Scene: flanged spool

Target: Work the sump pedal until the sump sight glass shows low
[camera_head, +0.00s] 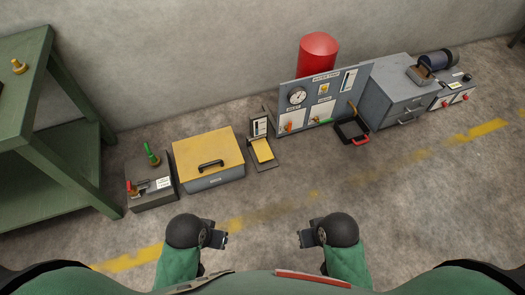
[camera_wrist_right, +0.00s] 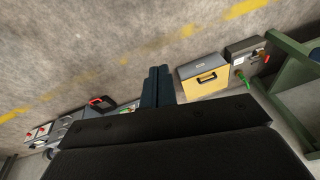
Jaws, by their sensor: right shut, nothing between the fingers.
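A yellow foot pedal (camera_head: 262,150) on a dark base stands on the floor by the wall in the head view. A small upright post with a pale sight glass (camera_head: 259,127) rises behind it; its level is too small to read. My left gripper (camera_head: 222,240) is low in the head view, well short of the pedal; its jaws are not clear. My right gripper (camera_head: 305,238) is also well short of it, shut and empty. Its closed fingers (camera_wrist_right: 157,86) fill the middle of the right wrist view, where I cannot make out the pedal.
A yellow-lidded box (camera_head: 208,158) stands left of the pedal, then a grey block (camera_head: 151,194) with a green lever. To the right are a gauge panel (camera_head: 318,97), a red-handled black tray (camera_head: 352,131) and a grey cabinet (camera_head: 396,95). The near floor is clear.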

